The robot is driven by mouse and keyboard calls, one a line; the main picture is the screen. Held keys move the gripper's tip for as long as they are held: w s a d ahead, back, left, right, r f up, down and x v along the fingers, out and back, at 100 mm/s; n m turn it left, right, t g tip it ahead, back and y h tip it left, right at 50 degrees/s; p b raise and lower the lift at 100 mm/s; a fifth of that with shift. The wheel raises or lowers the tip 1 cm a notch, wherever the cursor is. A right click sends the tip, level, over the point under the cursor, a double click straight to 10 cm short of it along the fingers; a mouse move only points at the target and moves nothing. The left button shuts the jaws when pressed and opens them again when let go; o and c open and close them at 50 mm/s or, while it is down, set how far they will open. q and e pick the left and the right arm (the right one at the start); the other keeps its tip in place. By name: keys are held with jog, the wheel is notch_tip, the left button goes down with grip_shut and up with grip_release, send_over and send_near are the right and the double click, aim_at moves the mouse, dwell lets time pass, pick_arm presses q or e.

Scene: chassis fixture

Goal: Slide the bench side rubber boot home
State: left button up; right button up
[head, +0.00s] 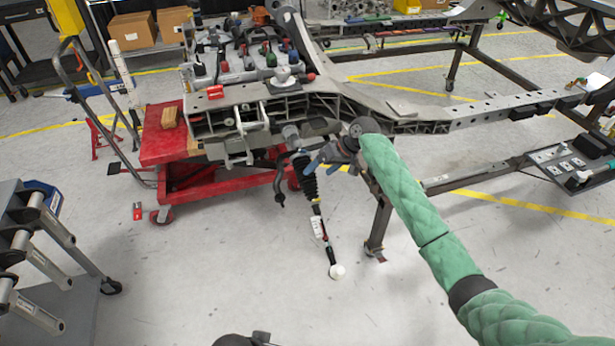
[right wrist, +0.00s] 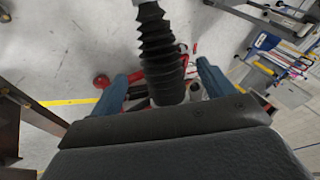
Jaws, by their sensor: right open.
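The black ribbed rubber boot (head: 305,180) sits on a steering rod that hangs down from the chassis, tilted, with a white ball-shaped end (head: 337,271) at the bottom. The boot also shows in the right wrist view (right wrist: 160,50), running down between the fingers. My right gripper (head: 315,165), on the green padded arm, is at the upper part of the boot. Its two blue fingers (right wrist: 162,88) are open, one on each side of the boot, with a gap on both sides.
The grey chassis frame (head: 480,111) stretches to the right above the rod. A red lift cart (head: 165,147) stands at the left under it. A dark frame leg (head: 379,228) stands right of the rod. The floor in front is clear.

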aim_at(307, 180)
pick_arm(q)
jog(key=shift+s+a+r+p, duration=0.25)
jog(key=shift+a+r+p, duration=0.25)
jog(key=shift+r, duration=0.1)
pick_arm(e)
jog(key=shift+w+a+r+x, duration=0.1)
jog(key=shift+w+x, duration=0.1)
jog(key=shift+x, duration=0.95)
jog(key=shift+w+a+r+x, duration=0.1)
jog(key=shift+w+x, duration=0.15)
jog(key=shift+x, duration=0.9)
jog(key=shift+w+a+r+x, duration=0.1)
jog(key=shift+w+x, duration=0.1)
jog(key=shift+x, duration=0.95)
